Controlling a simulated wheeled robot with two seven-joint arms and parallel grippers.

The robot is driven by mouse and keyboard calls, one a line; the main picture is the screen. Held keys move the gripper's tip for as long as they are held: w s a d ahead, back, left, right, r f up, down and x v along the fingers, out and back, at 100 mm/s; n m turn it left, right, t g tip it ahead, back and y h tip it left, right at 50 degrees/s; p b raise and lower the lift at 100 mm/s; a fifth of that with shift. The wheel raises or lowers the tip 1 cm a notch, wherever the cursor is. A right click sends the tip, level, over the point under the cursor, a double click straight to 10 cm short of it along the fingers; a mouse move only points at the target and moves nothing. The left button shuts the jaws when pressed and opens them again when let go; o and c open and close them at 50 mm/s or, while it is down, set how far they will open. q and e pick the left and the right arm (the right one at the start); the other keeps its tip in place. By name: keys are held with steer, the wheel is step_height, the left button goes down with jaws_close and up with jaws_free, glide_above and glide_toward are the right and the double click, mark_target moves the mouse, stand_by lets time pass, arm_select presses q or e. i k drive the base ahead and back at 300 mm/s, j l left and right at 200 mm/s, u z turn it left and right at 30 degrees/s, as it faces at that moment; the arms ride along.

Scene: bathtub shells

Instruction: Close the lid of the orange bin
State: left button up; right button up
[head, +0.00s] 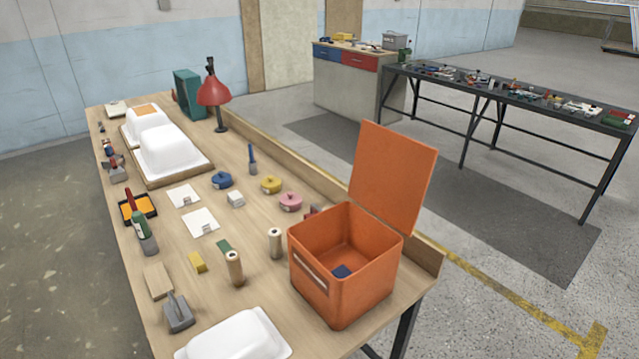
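The orange bin (338,289) stands at the near right end of the wooden table. Its lid (392,180) is open and stands up, leaning slightly back, along the bin's far right edge. A small dark blue item lies on the bin's floor. Neither of my grippers shows in the head view.
The wooden table (215,262) holds white tub shells (172,152), a red lamp (213,93), coloured round containers and tools. A white shell (236,338) lies at the near edge. A black-framed table (500,86) stands behind.

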mark_target(390, 178)
steer(key=i+l+u, duration=0.1)
steer(key=u, duration=0.35)
steer(key=l+u, duration=0.25)
steer(key=u, duration=0.2)
steer(key=l+u, duration=0.2)
steer(key=u, duration=0.2)
steer(key=l+u, duration=0.15)
steer(key=l, duration=0.4)
steer(key=l+u, duration=0.2)
steer(key=l, duration=0.35)
steer(key=k+l+u, duration=0.15)
steer(key=l, duration=0.4)
steer(key=l+u, duration=0.15)
steer(key=l, duration=0.4)
steer(key=k+l+u, duration=0.15)
steer(key=l, duration=0.35)
steer(key=k+l, duration=0.15)
steer(key=l, duration=0.25)
steer(key=k+l, duration=0.1)
steer(key=l, duration=0.3)
steer(key=k+l, duration=0.15)
steer(key=l, duration=0.3)
steer(key=i+j, duration=0.1)
steer(key=j, duration=0.1)
